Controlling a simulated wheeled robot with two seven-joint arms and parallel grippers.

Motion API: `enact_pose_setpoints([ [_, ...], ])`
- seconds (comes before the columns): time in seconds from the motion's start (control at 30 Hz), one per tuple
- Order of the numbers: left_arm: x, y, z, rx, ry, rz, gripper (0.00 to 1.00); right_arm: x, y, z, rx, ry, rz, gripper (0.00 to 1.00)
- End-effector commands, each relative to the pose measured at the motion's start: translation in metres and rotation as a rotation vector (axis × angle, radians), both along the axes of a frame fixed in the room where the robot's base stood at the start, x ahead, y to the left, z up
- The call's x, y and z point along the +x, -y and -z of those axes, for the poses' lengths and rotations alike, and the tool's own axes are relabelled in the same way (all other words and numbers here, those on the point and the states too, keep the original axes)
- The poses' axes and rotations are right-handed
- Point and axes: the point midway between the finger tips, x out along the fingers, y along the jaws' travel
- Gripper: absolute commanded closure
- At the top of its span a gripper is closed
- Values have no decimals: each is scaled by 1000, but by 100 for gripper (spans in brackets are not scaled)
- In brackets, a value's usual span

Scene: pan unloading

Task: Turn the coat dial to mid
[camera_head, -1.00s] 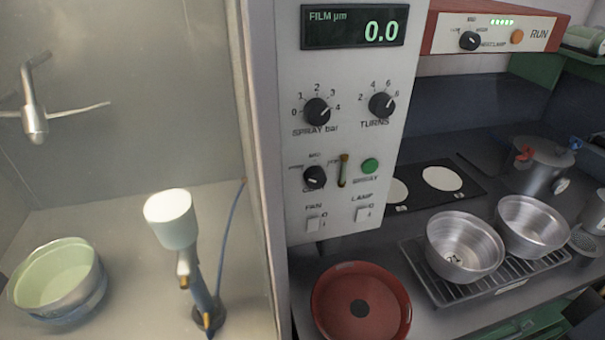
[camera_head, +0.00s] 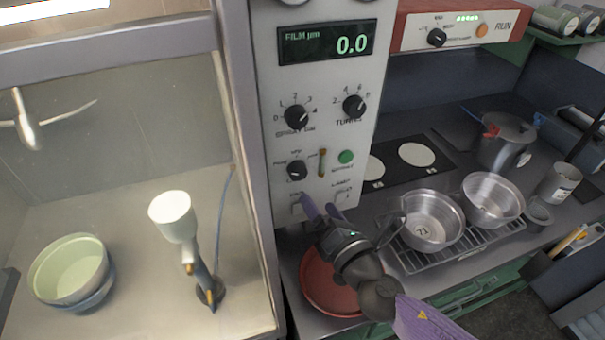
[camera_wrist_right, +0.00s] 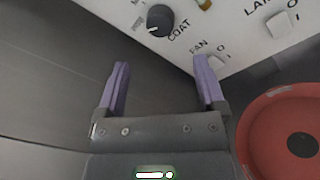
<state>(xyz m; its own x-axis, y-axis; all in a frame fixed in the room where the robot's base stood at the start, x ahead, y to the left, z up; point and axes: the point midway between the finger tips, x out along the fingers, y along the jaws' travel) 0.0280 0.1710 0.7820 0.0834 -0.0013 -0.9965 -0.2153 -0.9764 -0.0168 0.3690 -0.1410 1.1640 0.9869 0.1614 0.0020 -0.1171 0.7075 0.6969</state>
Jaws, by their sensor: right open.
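The coat dial (camera_head: 297,169) is a small black knob at the lower left of the white control panel (camera_head: 330,85). In the right wrist view the coat dial (camera_wrist_right: 160,20) lies above and ahead of the fingertips, with its white mark at its lower left side. My right gripper (camera_head: 322,208) is open and empty just below the coat dial, near the panel's lower edge. In the right wrist view my right gripper (camera_wrist_right: 163,75) shows two purple fingers spread apart, not touching the dial. My left gripper is out of view.
The spray dial (camera_head: 297,117) and turns dial (camera_head: 354,106) sit above the coat dial. A green button (camera_head: 346,157) and a small lever (camera_head: 322,162) are to its right. A red round pan (camera_head: 318,285) lies below my right arm. Metal pans stand on a rack (camera_head: 408,261) at right.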

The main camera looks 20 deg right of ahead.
Motion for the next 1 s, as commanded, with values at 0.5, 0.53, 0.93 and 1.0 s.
enact_pose_setpoints([
  [0.5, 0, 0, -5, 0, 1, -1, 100, 79, -12, 0, 9, -2, 4, 11],
  [0.53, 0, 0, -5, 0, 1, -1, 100, 79, -12, 0, 10, -2, 4, 11],
  [0.93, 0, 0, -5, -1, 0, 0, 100, 78, -12, -1, 10, -2, 5, 64],
  [1.0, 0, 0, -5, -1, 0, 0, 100, 78, -12, -1, 10, -2, 5, 79],
])
